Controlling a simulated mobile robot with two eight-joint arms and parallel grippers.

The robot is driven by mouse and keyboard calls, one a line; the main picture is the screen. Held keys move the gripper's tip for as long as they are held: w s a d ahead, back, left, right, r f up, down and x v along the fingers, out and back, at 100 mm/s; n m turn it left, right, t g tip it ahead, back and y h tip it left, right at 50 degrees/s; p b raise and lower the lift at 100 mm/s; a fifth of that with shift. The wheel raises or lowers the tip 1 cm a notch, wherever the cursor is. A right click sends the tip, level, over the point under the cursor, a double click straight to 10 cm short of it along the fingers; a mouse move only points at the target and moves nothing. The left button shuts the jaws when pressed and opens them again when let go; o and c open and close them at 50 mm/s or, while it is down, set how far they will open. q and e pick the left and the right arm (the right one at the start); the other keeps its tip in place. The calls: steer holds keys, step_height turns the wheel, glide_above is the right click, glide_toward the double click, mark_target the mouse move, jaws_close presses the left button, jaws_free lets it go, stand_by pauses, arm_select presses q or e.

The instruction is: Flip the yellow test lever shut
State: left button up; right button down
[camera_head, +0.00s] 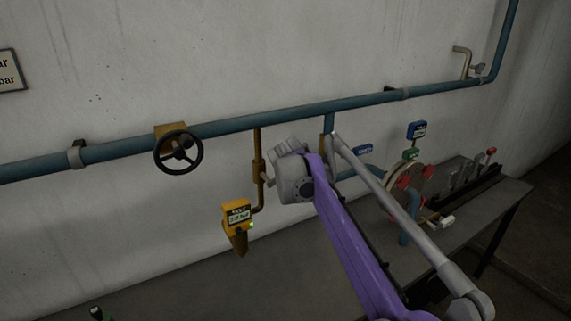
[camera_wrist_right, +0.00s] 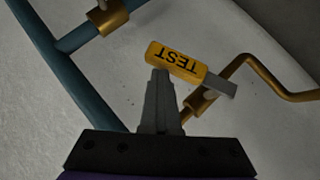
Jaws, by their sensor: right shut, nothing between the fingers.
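The yellow test lever (camera_wrist_right: 176,62) shows in the right wrist view, its handle marked "TEST" upside down. Its grey end (camera_wrist_right: 222,87) reaches past the brass pipe (camera_wrist_right: 200,101), and the lever lies roughly crosswise to that pipe. My right gripper (camera_wrist_right: 161,73) is shut and empty, its tips at the lower edge of the handle; whether they touch it I cannot tell. In the head view the grey right wrist (camera_head: 293,178) is beside the brass pipe (camera_head: 258,165), and the lever is not clearly seen there. My left gripper is not in view.
A blue pipe (camera_head: 240,122) with a black handwheel (camera_head: 178,152) runs along the wall. A yellow gauge (camera_head: 238,221) with a green light hangs at the brass pipe's lower end. A bench (camera_head: 480,206) with a red-bolted flange (camera_head: 407,188) stands at right.

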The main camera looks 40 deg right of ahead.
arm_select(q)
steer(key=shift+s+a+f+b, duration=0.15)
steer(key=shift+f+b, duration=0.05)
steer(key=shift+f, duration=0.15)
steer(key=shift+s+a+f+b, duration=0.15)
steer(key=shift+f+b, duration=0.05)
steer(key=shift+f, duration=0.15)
arm_select(e)
steer(key=shift+s+d+f, duration=0.1)
steer(key=shift+d+f, duration=0.5)
steer(key=shift+f, duration=0.15)
steer(key=shift+s+d+f, duration=0.1)
steer(key=shift+d+f, duration=0.45)
steer(key=shift+f, duration=0.2)
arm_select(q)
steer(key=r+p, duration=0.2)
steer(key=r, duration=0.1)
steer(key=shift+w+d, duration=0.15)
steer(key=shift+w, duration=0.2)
arm_select(e)
steer(key=s+a+r, duration=0.1)
steer(key=s+r, duration=0.5)
steer(key=r, duration=0.5)
steer(key=shift+s+a, duration=0.35)
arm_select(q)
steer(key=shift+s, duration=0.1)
arm_select(e)
steer(key=shift+s, duration=0.15)
